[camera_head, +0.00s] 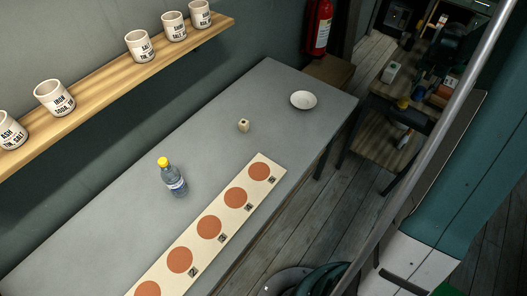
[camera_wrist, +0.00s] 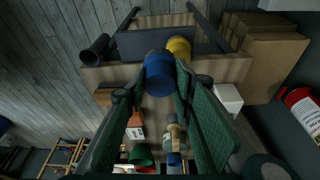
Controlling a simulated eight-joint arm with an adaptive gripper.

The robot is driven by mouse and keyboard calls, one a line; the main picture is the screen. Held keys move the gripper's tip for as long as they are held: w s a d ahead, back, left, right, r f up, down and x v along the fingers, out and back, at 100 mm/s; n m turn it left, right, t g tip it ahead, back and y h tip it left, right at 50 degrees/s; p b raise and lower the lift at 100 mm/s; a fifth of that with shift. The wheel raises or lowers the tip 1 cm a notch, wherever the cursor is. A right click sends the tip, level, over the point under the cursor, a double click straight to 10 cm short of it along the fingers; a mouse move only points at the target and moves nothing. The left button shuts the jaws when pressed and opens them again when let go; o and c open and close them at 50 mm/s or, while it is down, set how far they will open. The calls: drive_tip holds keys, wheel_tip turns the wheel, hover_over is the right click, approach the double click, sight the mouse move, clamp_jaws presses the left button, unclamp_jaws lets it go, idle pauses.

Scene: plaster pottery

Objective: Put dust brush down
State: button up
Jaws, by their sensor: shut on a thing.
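In the wrist view my gripper (camera_wrist: 157,88) reaches over a cluttered wooden bench, with a green textured pad along each finger.
A red fire extinguisher (camera_head: 318,27) hangs by the wall.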

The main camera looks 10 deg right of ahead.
drive_tip(key=w+a+n+y, duration=0.1)
drive_tip(key=w+a+n, duration=0.15)
drive_tip(key=a, duration=1.25)
drive_tip(key=w+a+n+t, duration=0.1)
drive_tip(key=w+a+n, duration=0.15)
drive_tip(key=a, duration=1.25)
drive_tip(key=w+a+n+y, duration=0.1)
drive_tip(key=a+n, duration=0.2)
drive_tip(key=a, duration=1.2)
drive_tip(key=s+a+n, duration=0.3)
drive_tip(key=s+a, duration=0.3)
drive_tip(key=a, duration=0.6)
drive_tip(key=s+a+n+y, duration=0.1)
drive_tip(key=s+a+n, duration=0.2)
drive_tip(key=a, duration=1)
drive_tip(key=s+a+n+y+b, duration=0.1)
drive_tip(key=s+a+n, duration=0.2)
drive_tip(key=s+a, duration=0.6)
drive_tip(key=a, duration=0.3)
drive_tip(key=shift+a+f, duration=0.15)
drive_tip(key=shift+f, duration=0.05)
drive_tip(key=shift+f, duration=0.1)
drive_tip(key=shift+f+b, duration=0.45)
drive_tip(key=shift+f, duration=2.4)
drive_tip(key=shift+f+b, duration=0.3)
drive_tip(key=shift+f, duration=1.75)
